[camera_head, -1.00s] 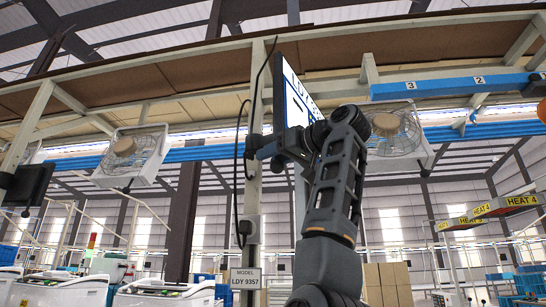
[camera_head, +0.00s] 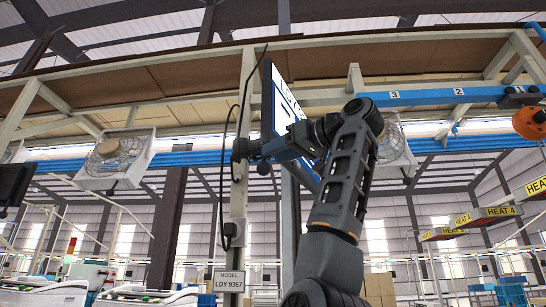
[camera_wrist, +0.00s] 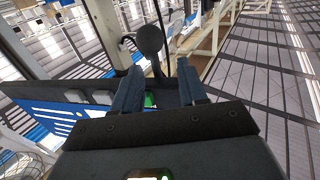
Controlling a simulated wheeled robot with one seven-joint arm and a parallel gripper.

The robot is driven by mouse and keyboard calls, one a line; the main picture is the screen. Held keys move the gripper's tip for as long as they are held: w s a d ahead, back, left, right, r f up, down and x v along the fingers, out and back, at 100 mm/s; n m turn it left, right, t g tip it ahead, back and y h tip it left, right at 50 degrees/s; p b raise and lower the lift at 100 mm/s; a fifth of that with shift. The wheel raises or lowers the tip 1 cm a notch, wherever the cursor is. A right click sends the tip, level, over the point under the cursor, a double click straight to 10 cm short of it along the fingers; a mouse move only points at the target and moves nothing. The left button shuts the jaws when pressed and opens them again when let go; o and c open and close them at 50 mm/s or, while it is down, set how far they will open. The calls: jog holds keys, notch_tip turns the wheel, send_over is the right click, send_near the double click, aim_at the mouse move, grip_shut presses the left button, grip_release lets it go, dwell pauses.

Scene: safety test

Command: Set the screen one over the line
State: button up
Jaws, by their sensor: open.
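The screen (camera_head: 284,106), with a blue and white face, hangs high beside a pale post (camera_head: 239,180) in the head view. Its face is turned to the right and seen at a steep angle; my arm hides its lower part. In the wrist view the screen (camera_wrist: 45,118) fills the left side. A round dark knob (camera_wrist: 150,39) shows beyond the fingertips. I cannot tell whether they touch anything.
A dark cable (camera_head: 226,190) hangs along the post, above a MODEL LDY 9357 sign (camera_head: 229,281). A fan (camera_head: 117,158) hangs at left, another (camera_head: 393,145) behind my arm. A blue numbered beam (camera_head: 430,97) crosses at right. HEAT signs (camera_head: 490,212) hang far right.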

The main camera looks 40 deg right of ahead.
jog(key=shift+s+d+b, duration=0.2)
jog(key=shift+s, duration=0.5)
jog(key=shift+s+d+b, duration=0.15)
jog(key=shift+s+b, duration=0.05)
jog(key=shift+s, duration=0.5)
jog(key=shift+c, duration=0.3)
